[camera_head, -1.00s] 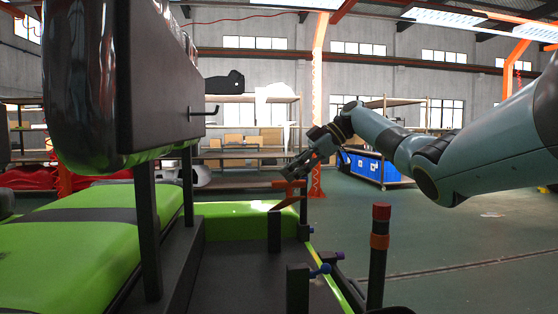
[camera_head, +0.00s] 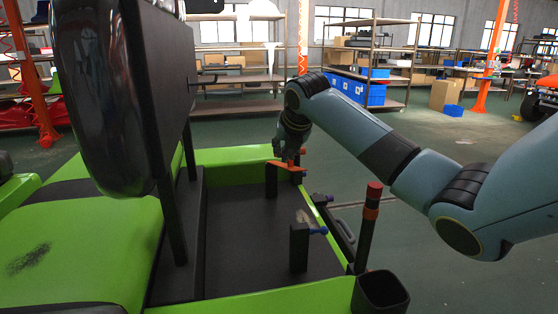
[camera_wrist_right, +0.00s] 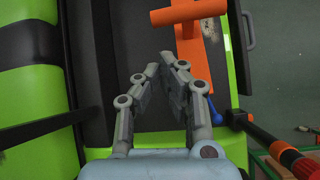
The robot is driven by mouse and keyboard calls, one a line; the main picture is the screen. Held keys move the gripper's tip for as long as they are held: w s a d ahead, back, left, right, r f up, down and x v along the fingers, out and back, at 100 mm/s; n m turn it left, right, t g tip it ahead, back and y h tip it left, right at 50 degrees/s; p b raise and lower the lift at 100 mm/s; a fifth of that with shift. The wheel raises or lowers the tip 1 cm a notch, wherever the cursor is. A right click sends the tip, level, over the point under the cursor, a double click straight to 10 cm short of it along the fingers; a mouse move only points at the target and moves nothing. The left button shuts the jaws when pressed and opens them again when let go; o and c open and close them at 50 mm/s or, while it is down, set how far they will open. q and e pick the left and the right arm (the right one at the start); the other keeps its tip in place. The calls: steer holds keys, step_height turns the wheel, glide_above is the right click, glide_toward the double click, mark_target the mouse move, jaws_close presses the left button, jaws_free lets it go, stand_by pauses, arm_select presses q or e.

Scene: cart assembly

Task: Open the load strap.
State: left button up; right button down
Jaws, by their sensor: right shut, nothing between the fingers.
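The orange load strap (camera_head: 287,165) sits at the far right corner of the cart bed, by a short black post. In the right wrist view it is a T-shaped orange piece (camera_wrist_right: 211,50) beyond the fingers, with its crossbar toward the top. My right gripper (camera_head: 291,152) is right above the strap in the head view, pointing down, its fingertips hard to make out. In the right wrist view the right gripper (camera_wrist_right: 172,62) is shut and empty, its tips beside the strap's left edge; contact cannot be told. My left gripper is not in view.
The green cart bed (camera_head: 237,156) has a black floor. A black post with a blue knob (camera_head: 318,231) and an upright rod with a red-orange top (camera_head: 370,212) stand nearer. A large dark panel (camera_head: 160,95) fills the left. Shelves stand far behind.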

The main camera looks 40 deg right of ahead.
steer(key=x, duration=0.7)
steer(key=shift+w, duration=0.1)
steer(key=w+d+r+b, duration=0.1)
steer(key=w+d+r, duration=0.2)
steer(key=w+r, duration=0.2)
steer(key=w+d+r+b, duration=0.2)
steer(key=w+r, duration=0.3)
steer(key=r, duration=0.5)
steer(key=shift+w+d, duration=0.35)
steer(key=shift+d, duration=0.15)
steer(key=shift+w+a, duration=0.1)
